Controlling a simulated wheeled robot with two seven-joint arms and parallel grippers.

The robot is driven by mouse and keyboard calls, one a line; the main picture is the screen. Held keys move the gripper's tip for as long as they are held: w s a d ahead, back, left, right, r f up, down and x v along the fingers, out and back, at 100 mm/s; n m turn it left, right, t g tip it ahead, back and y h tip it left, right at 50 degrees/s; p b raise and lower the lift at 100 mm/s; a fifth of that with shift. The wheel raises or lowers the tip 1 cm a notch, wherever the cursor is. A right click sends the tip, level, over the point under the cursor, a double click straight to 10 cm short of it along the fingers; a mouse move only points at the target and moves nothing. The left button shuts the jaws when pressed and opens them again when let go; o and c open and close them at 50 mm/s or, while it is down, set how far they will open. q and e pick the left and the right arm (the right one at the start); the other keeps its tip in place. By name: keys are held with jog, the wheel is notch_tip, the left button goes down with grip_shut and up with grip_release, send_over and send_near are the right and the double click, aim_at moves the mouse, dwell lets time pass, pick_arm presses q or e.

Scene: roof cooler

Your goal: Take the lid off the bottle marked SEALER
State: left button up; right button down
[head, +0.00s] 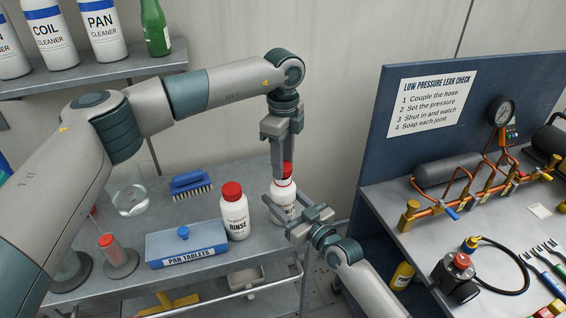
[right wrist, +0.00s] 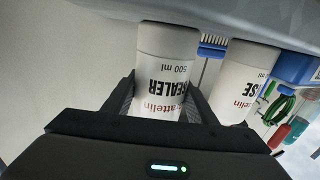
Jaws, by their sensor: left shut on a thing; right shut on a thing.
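The SEALER bottle (right wrist: 162,80) is white and stands between the fingers of my right gripper (right wrist: 165,105), which is shut on its body. In the head view the bottle (head: 283,193) is near the right end of the left bench, partly covered by both grippers. Its red lid (head: 288,170) shows at the top. My left gripper (head: 282,168) comes straight down from above and is shut on the lid. My right gripper (head: 283,204) reaches in from the lower right. Whether the lid sits loose on the neck cannot be told.
The white RINSE bottle (head: 235,215) with a red lid stands close on the left. A blue PAN TABLETS box (head: 187,243), a blue brush (head: 191,185) and a glass flask (head: 129,198) share the bench. A blue-backed gauge bench (head: 400,150) is at right.

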pick_arm(q)
jog(key=shift+r, duration=0.1)
jog(key=shift+r, duration=1.9)
pick_arm(e)
jog(key=c, duration=0.7)
grip_release()
jog(key=shift+o, duration=0.2)
jog(key=shift+s, duration=0.1)
pick_arm(q)
notch_tip(320, 180, down, 2)
jog(key=shift+b, duration=1)
pick_arm(e)
jog(key=v, duration=1)
jog(key=shift+d+f, duration=0.1)
jog(key=shift+d, duration=0.1)
pick_arm(q)
jog(key=shift+f, duration=0.1)
pick_arm(e)
jog(key=shift+v, duration=0.8)
